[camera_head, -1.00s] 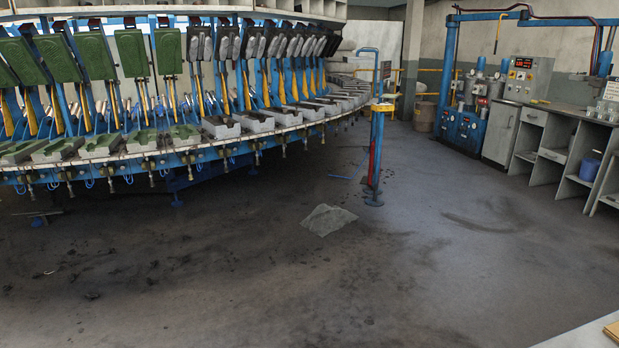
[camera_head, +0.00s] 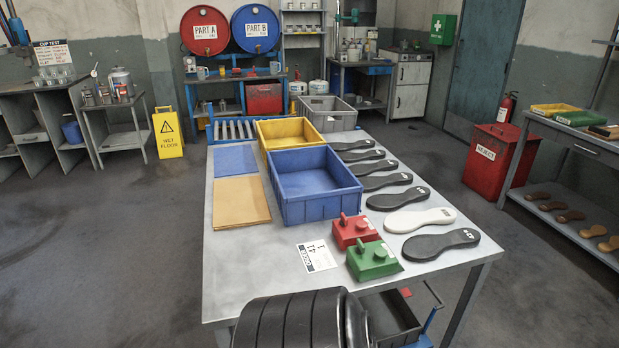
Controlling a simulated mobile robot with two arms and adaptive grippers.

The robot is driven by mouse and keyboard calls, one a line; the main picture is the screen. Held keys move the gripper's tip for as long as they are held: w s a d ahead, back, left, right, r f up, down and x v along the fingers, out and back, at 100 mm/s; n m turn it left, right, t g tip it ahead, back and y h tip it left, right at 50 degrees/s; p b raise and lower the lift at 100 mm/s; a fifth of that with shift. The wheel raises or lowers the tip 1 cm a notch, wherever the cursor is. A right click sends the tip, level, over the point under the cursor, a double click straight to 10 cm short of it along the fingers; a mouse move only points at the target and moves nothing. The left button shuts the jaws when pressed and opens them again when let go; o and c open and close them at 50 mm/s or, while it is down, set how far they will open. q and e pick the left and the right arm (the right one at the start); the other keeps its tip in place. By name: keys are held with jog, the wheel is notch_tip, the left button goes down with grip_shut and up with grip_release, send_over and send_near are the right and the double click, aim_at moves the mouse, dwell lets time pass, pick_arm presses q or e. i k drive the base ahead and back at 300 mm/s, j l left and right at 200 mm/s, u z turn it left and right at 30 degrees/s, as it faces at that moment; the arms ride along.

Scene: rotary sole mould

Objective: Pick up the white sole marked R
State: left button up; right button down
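A white sole (camera_head: 419,219) lies flat near the right edge of the grey table (camera_head: 228,293), in a row of black soles. It has a dark mark at its right end, too small to read for certain. A black sole (camera_head: 440,244) with a white mark lies just in front of it, and another black sole (camera_head: 398,198) lies just behind it. Neither of my grippers is in view.
Red (camera_head: 352,231) and green (camera_head: 374,262) blocks and a printed card (camera_head: 317,257) lie left of the soles. A red bin (camera_head: 489,166) stands right of the table.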

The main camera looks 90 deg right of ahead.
aim_at(405, 222)
jog(key=z, duration=2.25)
